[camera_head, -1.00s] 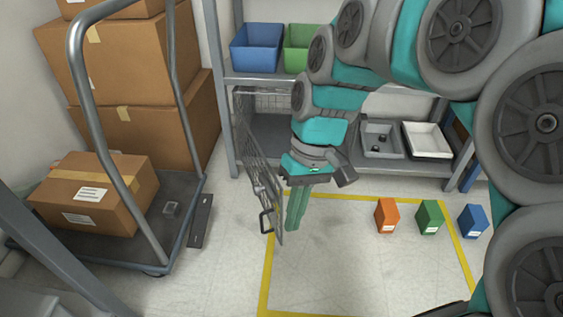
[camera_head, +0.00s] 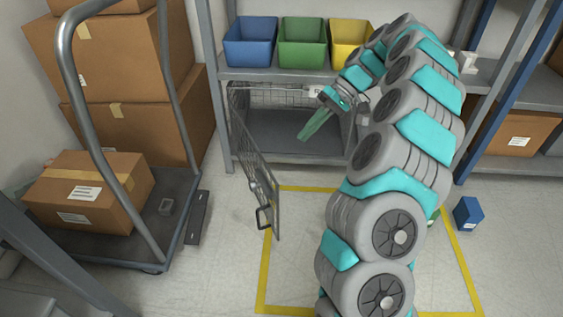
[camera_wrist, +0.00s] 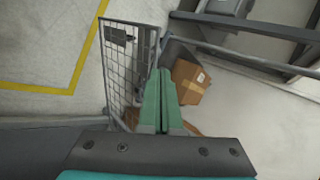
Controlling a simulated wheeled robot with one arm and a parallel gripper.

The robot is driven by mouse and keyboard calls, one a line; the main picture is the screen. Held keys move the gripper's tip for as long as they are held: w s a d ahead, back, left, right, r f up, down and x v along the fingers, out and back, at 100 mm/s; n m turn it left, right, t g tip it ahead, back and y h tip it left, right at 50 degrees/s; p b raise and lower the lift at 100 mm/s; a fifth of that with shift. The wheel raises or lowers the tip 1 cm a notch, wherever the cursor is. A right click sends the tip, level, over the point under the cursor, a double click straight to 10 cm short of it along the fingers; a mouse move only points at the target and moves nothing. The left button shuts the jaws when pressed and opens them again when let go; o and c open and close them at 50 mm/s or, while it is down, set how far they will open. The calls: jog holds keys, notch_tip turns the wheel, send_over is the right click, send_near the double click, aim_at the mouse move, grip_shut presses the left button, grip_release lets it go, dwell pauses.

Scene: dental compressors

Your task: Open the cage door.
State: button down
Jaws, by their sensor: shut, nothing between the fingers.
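The cage door (camera_head: 255,165) is a grey wire-mesh panel. It stands swung out from the lower shelf bay at the left upright, with its dark handle (camera_head: 263,217) at the near free edge. The mesh door also shows left of the fingers in the wrist view (camera_wrist: 118,62). My gripper (camera_head: 303,136) has green fingers held together and empty. It is in front of the open bay, right of the door and apart from it in the head view. The wrist view shows the closed fingers (camera_wrist: 159,75) pointing past the door's side.
A blue bin (camera_head: 250,42), a green bin (camera_head: 303,45) and a yellow bin (camera_head: 350,40) stand on the shelf above. A trolley (camera_head: 165,225) with cardboard boxes (camera_head: 88,190) is at left. A blue box (camera_head: 467,213) is on the floor. The yellow-taped floor (camera_head: 300,240) is clear near the door.

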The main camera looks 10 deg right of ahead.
jog(key=w+d+f, duration=0.2)
jog(key=d+f, duration=0.1)
jog(key=d, duration=0.1)
jog(key=s+a+f+b, duration=0.2)
jog(key=a+f, duration=0.4)
jog(key=a, duration=0.5)
jog(key=shift+s+a+f+b, duration=0.2)
jog(key=shift+s+b, duration=0.1)
jog(key=shift+b, duration=0.4)
